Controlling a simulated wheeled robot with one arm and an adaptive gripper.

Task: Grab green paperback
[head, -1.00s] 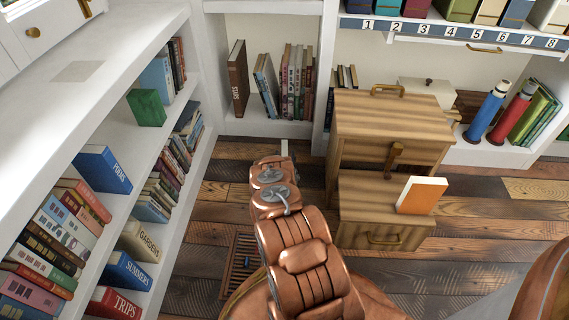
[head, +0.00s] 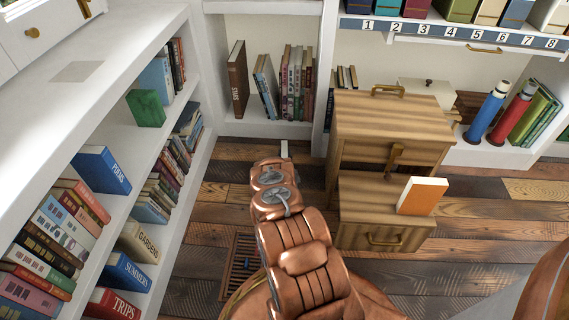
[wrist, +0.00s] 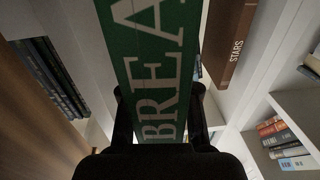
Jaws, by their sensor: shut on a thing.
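A green paperback (wrist: 148,60) with large pale letters reading "BREA" fills the upper middle of the wrist view. My gripper (wrist: 160,100) has its dark fingers on either side of the green book and is shut on it. The book's far end runs out of the top of that view. In the head view my copper arm hides the gripper and most of what it holds. A small pale sliver shows past the arm's end; I cannot tell if it is the book.
A green block-like book (head: 146,108) sits on the left shelf. A brown "STARS" book (head: 238,79) stands in the back shelf, also visible in the wrist view (wrist: 229,40). A wooden cabinet (head: 388,118) with an orange book (head: 421,196) is right of my arm.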

